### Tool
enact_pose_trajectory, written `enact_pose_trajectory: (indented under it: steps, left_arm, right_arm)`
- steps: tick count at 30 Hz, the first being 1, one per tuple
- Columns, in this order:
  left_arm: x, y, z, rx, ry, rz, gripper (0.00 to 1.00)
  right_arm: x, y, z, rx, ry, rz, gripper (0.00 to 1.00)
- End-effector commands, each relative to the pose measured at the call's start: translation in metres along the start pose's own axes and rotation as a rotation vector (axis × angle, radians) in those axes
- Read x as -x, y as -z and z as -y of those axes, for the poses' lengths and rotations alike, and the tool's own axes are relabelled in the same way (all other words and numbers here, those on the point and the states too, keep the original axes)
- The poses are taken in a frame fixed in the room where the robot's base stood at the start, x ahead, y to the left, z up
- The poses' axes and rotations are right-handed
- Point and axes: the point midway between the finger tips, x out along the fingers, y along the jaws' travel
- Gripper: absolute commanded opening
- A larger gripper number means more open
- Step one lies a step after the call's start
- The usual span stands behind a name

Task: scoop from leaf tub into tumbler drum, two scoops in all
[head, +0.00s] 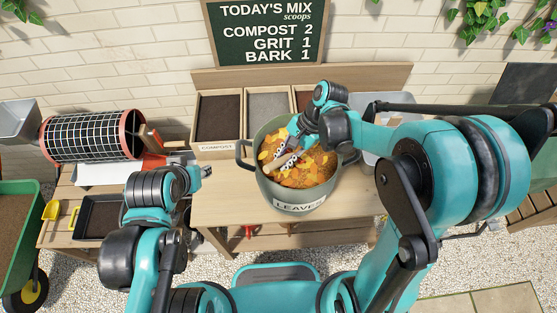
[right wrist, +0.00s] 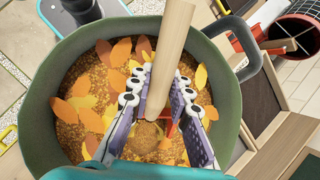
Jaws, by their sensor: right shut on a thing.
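The green leaf tub (head: 299,208), labelled LEAVES, stands on the wooden table and holds brown crumbs and orange and yellow leaves. My right gripper (head: 288,160) is down inside the tub. In the right wrist view the right gripper (right wrist: 160,112) is shut on the pale wooden handle (right wrist: 174,45) of a scoop. A bit of red shows between the fingers; the scoop's head is mostly hidden. The tumbler drum (head: 90,137), black mesh with red end rings, lies at the left. My left gripper (head: 203,169) is beside the table's left part; its fingers are too small to judge.
A compost bin (head: 218,117) and a grit bin (head: 268,105) stand behind the tub. A sign (head: 265,32) hangs on the wall.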

Motion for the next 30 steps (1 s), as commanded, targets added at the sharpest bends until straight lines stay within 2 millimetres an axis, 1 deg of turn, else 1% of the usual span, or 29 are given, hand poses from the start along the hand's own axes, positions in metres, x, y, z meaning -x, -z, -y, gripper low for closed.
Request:
enact_pose_trajectory:
  steps: [3,6,12,30]
  left_arm:
    - [0.002,0.001,0.0,0.0,0.0,0.0,0.37]
    - [0.013,0.009,0.0,0.0,0.0,0.0,0.37]
    - [0.028,0.02,0.0,0.0,0.0,0.0,0.37]
    - [0.065,0.046,0.0,0.0,0.0,0.0,0.37]
  right_arm:
    - [0.001,0.011,0.0,0.012,0.0,-0.054,0.0]
    - [0.007,0.002,0.001,0.035,-0.002,-0.141,0.0]
    - [0.016,-0.009,0.003,0.075,-0.001,-0.343,0.0]
    - [0.058,-0.045,0.011,0.091,-0.001,-0.439,0.0]
